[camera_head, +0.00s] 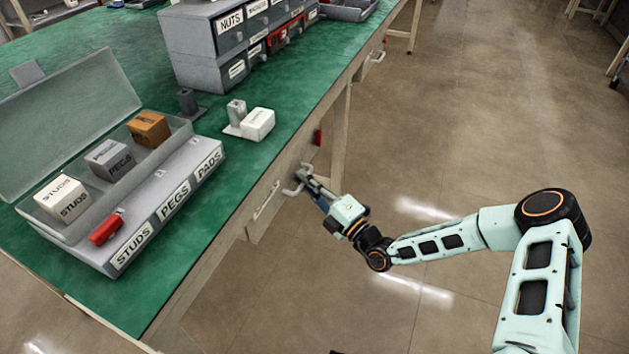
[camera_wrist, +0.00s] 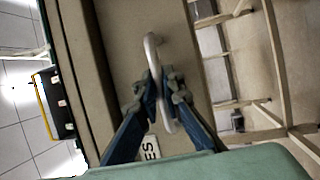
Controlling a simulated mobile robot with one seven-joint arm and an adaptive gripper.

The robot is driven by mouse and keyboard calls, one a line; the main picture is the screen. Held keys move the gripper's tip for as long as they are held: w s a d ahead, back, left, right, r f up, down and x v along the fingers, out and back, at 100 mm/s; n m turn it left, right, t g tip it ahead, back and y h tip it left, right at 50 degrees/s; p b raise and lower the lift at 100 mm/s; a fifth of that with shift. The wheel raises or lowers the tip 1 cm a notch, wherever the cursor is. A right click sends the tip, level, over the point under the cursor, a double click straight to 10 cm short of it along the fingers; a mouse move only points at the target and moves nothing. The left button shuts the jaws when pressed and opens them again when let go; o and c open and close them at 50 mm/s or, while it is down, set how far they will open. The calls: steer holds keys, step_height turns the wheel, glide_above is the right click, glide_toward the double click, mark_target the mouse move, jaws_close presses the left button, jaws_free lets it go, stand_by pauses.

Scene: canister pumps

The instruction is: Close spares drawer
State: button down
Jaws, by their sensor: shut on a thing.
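The drawer front (camera_head: 256,226) is a beige panel under the near edge of the green-topped bench. It also fills the middle of the wrist view (camera_wrist: 124,60). Its pale bar handle (camera_head: 291,191) shows in the wrist view (camera_wrist: 152,47) too. My gripper (camera_head: 304,178) is shut on the handle, and its two blue fingers (camera_wrist: 160,85) close around the bar. A white label (camera_wrist: 151,148) ending in "ES" is partly hidden in the wrist view. The drawer's inside does not show, and I cannot tell how far it stands out.
On the bench (camera_head: 240,160) are an open grey organiser (camera_head: 140,220) with labelled boxes, a white part (camera_head: 258,124) and a grey bin cabinet (camera_head: 200,60). A small red thing (camera_head: 318,137) is on the bench's front side. The floor (camera_head: 460,120) to the right is clear.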

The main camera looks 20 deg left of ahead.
steer(key=shift+a+r, duration=0.1)
steer(key=shift+a, duration=0.05)
steer(key=c, duration=2.3)
jaws_free()
steer(key=shift+a, duration=0.1)
steer(key=v, duration=1.2)
